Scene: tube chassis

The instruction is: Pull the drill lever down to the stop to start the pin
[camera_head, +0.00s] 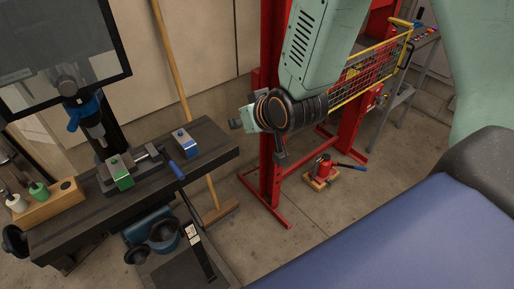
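The drill press stands at the left on a dark bench. Its blue drill body (84,111) is on a black column, and the screen partly hides its upper part. A lever with a blue grip (177,170) sticks out over the bench front, between a green-topped block (121,173) and a blue-topped block (185,142). I cannot tell whether it is the drill lever. A mint-green limb of mine with a black joint comes down from the top, right of the bench and apart from the lever. I cannot make out gripper fingers on it. My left gripper is not seen.
A dark screen (60,45) hangs at the upper left. A wooden block with tools (50,206) is on the dark bench (75,232). A broom (185,85) leans behind it. A red frame (270,185) and a red jack (322,167) stand to the right.

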